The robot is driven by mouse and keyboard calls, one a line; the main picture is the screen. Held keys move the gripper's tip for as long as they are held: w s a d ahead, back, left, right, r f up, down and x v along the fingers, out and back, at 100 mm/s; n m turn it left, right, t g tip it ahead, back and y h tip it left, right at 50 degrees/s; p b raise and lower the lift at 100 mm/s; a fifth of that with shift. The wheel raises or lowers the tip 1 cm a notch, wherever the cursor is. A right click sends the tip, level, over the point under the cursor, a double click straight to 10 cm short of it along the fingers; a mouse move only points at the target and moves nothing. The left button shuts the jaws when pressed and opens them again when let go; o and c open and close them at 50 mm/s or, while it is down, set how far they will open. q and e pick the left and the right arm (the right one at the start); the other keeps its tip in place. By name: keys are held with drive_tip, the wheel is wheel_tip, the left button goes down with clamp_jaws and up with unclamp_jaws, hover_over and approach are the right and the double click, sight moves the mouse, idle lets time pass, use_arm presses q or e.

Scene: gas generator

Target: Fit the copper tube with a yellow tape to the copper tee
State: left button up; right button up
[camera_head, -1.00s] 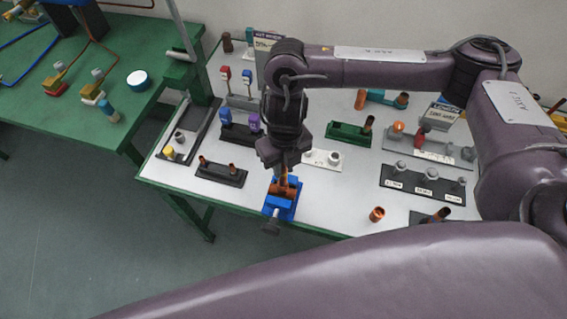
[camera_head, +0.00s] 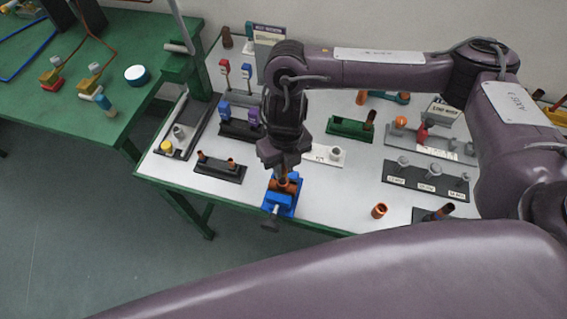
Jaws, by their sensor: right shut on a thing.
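My right gripper (camera_head: 284,168) points down over the blue vise (camera_head: 281,199) near the table's front edge. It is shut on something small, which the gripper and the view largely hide. A copper piece (camera_head: 284,185), which looks like the copper tee, sits in the vise directly under the fingertips. I cannot make out the yellow tape or tell whether the held piece touches the copper piece in the vise. My left gripper does not show.
A black holder with copper pieces (camera_head: 219,168) stands left of the vise. A short copper fitting (camera_head: 380,210) stands alone to the right. Bare white tabletop (camera_head: 335,200) lies right of the vise.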

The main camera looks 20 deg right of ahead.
drive_tip(key=shift+f, duration=0.4)
drive_tip(key=o, duration=0.9)
drive_tip(key=shift+o, duration=0.2)
drive_tip(key=shift+r, duration=0.1)
drive_tip(key=shift+w+d+r, duration=0.1)
drive_tip(key=shift+w+r, duration=0.05)
drive_tip(key=shift+r, duration=1.8)
drive_tip(key=shift+w+d+r, duration=0.1)
drive_tip(key=shift+r, duration=1.8)
